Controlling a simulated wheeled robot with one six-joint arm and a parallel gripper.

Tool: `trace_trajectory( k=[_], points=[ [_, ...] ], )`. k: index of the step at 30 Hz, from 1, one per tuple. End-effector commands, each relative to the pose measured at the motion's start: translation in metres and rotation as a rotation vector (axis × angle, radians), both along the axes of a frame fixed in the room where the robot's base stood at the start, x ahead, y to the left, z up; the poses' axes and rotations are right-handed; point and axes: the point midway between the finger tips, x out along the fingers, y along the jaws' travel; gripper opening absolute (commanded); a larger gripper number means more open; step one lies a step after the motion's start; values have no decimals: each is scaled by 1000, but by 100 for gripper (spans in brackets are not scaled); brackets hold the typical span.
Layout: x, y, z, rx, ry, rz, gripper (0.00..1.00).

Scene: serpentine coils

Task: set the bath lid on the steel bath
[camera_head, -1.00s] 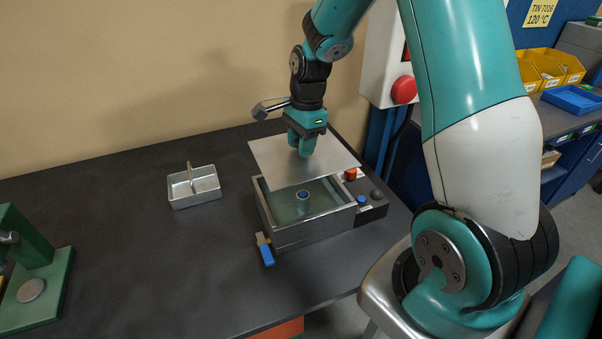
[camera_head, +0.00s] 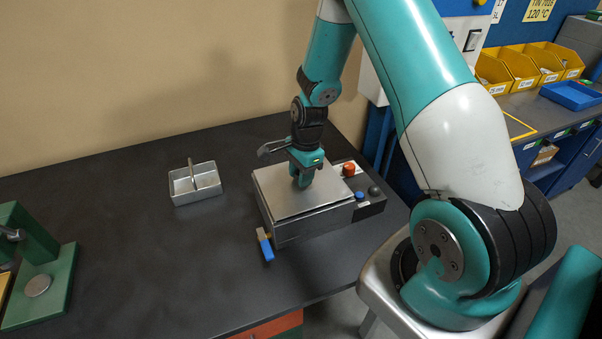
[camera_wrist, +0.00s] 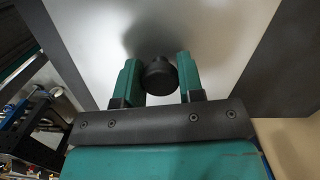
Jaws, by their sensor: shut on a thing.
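The bath lid (camera_head: 282,197) is a flat, light metal plate. It lies level over the top of the steel bath (camera_head: 296,231) in the head view and covers its opening, so the inside is hidden. My gripper (camera_head: 302,184) points down at the lid's middle. In the wrist view my gripper (camera_wrist: 158,80) has its two green fingers shut on the lid's round black knob (camera_wrist: 160,76). The lid's surface (camera_wrist: 208,40) fills the middle of that view. I see no clear gap between lid and bath rim.
A control panel with a red knob (camera_head: 348,169) and a blue knob (camera_head: 360,196) adjoins the bath's right side. A blue-handled tap (camera_head: 265,246) sticks out at its front left corner. A metal caddy (camera_head: 195,183) stands to the left. Dark bench top between is clear.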

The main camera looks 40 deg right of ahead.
Motion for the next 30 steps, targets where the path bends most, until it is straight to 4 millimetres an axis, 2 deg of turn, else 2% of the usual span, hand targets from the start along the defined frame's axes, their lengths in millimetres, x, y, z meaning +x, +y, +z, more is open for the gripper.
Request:
trace_trajectory(
  k=[9,10,12,13,22,26,30],
  points=[
    [0,0,-11,0,0,0,2],
    [0,0,-10,0,0,0,42],
    [0,0,-9,0,0,0,58],
    [0,0,-9,0,0,0,61],
    [0,0,-6,0,0,0,61],
    [1,-1,7,-1,-4,0,61],
    [1,-5,32,-2,-7,-2,61]
  ],
)
